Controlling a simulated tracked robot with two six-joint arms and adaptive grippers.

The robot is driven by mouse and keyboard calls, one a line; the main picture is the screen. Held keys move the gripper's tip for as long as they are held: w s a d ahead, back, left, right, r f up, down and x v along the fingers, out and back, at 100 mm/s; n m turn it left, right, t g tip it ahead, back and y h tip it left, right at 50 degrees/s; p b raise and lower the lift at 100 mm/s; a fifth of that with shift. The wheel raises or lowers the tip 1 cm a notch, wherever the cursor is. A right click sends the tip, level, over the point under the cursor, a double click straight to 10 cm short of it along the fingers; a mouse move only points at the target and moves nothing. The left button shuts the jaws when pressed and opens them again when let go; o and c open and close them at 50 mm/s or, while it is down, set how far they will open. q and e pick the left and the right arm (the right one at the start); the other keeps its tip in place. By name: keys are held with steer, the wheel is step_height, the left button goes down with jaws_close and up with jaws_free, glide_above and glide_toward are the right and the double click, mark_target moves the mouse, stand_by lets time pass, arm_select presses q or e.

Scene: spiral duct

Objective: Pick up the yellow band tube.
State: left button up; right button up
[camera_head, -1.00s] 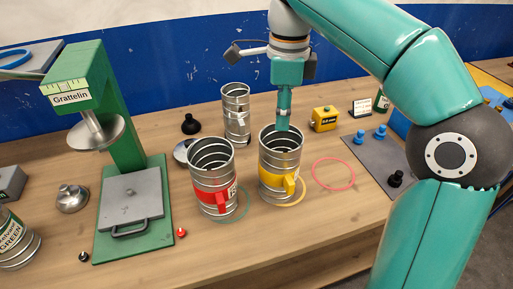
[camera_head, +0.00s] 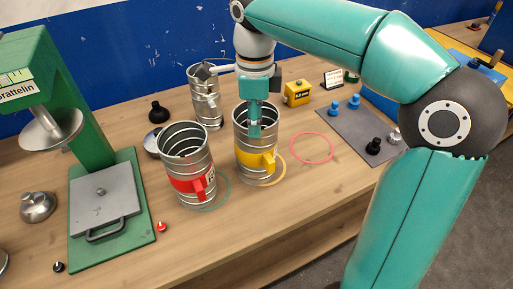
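The yellow band tube (camera_head: 243,142) is a ribbed metal cylinder with a yellow band and a yellow handle-like tab. It stands upright on the bench, near the middle of the head view. My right gripper (camera_head: 254,130) points down at the tube from above. Its teal finger overlaps the rim and the upper near wall. I see the gripper edge-on, so its opening and whether it touches the wall cannot be told. It hides part of the tube's mouth. My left gripper is not in view.
A red band tube (camera_head: 182,156) stands close on the left, and a plain metal tube (camera_head: 206,104) behind. A yellow block (camera_head: 297,93) is behind right. A green press (camera_head: 103,158) stands at left. A red ring (camera_head: 311,148) lies flat on the right, with clear bench in front.

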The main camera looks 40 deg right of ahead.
mark_target(259, 149)
steer(key=shift+s+a+f, duration=0.1)
steer(key=shift+s+f, duration=0.05)
steer(key=shift+f, duration=2.45)
jaws_close()
